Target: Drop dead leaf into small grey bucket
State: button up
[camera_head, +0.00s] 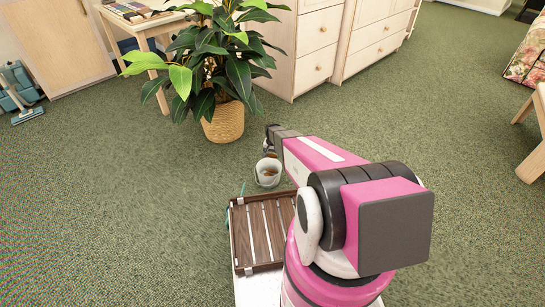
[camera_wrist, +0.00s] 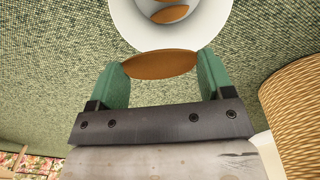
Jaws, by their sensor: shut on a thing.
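A brown dead leaf (camera_wrist: 160,65) is pinched between the two green fingers of my gripper (camera_wrist: 162,72) in the wrist view. The small grey bucket (camera_wrist: 128,22) is at the top of that view, just beyond the held leaf, and is partly cut off by the frame edge. Brown leaf matter (camera_wrist: 170,14) lies inside it. In the head view the bucket (camera_head: 268,182) stands below the end of my arm, its mouth up. My gripper (camera_head: 269,150) is at the bucket's far rim in that view, small and partly hidden by its own body.
A leafy potted plant in a woven basket (camera_head: 223,123) stands behind the bucket; the basket also shows at the right of the wrist view (camera_wrist: 295,105). A slatted wooden tray (camera_head: 240,238) is in front of the bucket. Drawers (camera_head: 318,47) stand behind. Green carpet is free at left.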

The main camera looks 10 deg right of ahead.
aim_at(272, 162)
notch_tip(272, 162, down, 7)
jog(key=shift+f, duration=0.2)
dwell(0.6)
jog(key=o, duration=0.9)
notch_tip(272, 162, up, 11)
jog(key=shift+f, duration=0.1)
